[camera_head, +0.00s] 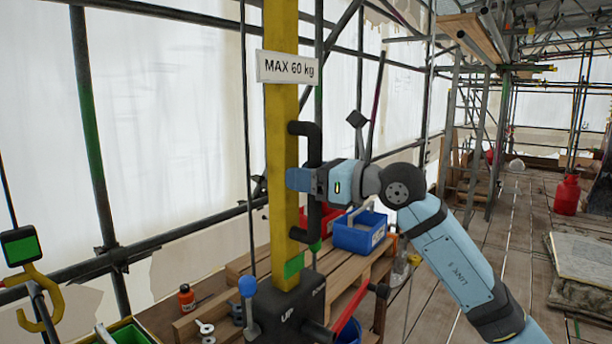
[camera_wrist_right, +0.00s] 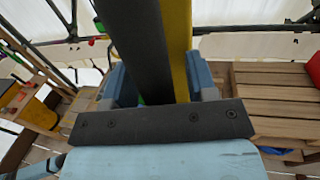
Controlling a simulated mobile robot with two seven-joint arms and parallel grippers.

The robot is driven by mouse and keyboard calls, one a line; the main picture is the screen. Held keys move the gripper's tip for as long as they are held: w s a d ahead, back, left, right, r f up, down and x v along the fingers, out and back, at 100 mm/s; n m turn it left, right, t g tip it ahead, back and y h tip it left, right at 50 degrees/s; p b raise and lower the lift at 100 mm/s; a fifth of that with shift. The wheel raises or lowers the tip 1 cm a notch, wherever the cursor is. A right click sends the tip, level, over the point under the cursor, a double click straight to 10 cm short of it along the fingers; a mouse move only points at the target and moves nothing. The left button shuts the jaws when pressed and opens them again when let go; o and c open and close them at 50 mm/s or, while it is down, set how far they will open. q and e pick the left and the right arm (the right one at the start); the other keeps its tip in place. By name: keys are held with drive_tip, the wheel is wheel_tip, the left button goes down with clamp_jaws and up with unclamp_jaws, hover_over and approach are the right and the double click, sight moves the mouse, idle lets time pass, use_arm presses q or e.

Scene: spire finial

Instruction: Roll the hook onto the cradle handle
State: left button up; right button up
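A yellow hook (camera_head: 40,300) hangs below a dark scale with a green display (camera_head: 20,245) at the left edge. A yellow post (camera_head: 282,130) stands left of the middle with a black handle (camera_head: 307,130) on its right side. My right gripper (camera_head: 312,182) has its blue fingers around the handle's upright bar and looks shut on it. In the right wrist view the black bar (camera_wrist_right: 142,45) runs between the fingers (camera_wrist_right: 165,90), with the yellow post behind. I cannot pick out the cradle handle for certain. My left gripper is not in view.
A dark box marked UP and DOWN (camera_head: 290,310) sits at the post's foot, with a blue-knobbed lever (camera_head: 248,288) and a red bar (camera_head: 352,310). A blue bin (camera_head: 358,235) stands on the wooden bench.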

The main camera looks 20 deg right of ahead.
drive_tip(key=b+v, duration=0.3)
drive_tip(key=v, duration=1)
drive_tip(key=shift+s+d, duration=0.25)
drive_tip(key=shift+d, duration=0.1)
